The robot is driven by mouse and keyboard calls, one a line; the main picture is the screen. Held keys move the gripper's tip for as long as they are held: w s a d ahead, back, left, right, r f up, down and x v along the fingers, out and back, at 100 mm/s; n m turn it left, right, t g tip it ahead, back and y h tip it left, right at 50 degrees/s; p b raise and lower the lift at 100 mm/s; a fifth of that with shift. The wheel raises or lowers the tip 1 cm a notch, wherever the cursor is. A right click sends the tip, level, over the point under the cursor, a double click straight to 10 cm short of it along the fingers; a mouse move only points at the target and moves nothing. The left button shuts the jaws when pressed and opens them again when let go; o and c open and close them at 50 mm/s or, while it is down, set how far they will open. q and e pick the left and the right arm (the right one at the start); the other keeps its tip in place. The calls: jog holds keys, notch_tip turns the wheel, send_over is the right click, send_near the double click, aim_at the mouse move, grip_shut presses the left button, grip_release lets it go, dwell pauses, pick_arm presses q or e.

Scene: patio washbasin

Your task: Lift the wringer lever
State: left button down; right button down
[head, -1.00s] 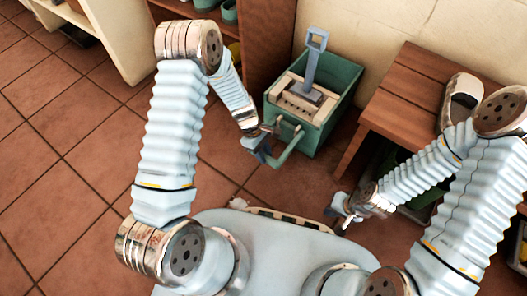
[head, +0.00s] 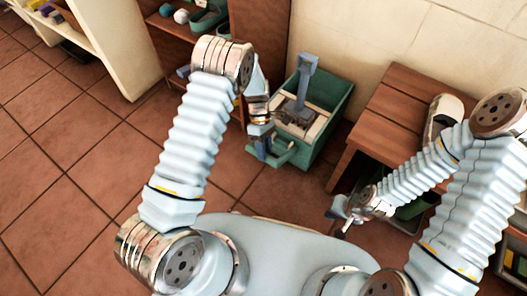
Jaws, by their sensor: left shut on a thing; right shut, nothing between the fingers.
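A green bucket-shaped wringer (head: 330,125) stands on the tiles right of centre in the head view. A blue-grey lever (head: 306,80) with a looped end rises upright from its pale inner frame. A green tubular handle (head: 287,157) sticks out at the wringer's near side. My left gripper (head: 267,156) is at the near left corner of the wringer, shut on this handle; its fingertips are partly hidden. My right gripper (head: 346,214) is shut and empty, well in front of the wringer and apart from it.
A brown wooden bench (head: 390,115) stands close to the right of the wringer. A brown shelf (head: 175,45) with several items is behind on the left, and a cream wall is behind. The tiled floor (head: 70,170) at left is clear.

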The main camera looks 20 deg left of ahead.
pick_arm(q)
jog(key=shift+w+d+r, duration=0.1)
jog(key=shift+w+d, duration=0.15)
jog(key=shift+w, duration=0.25)
jog(key=c, duration=0.9)
grip_release()
jog(key=shift+s, duration=0.1)
jog(key=p+v, duration=0.1)
jog(key=v, duration=1.2)
jog(key=shift+a+r, duration=0.15)
jog(key=shift+r, duration=0.2)
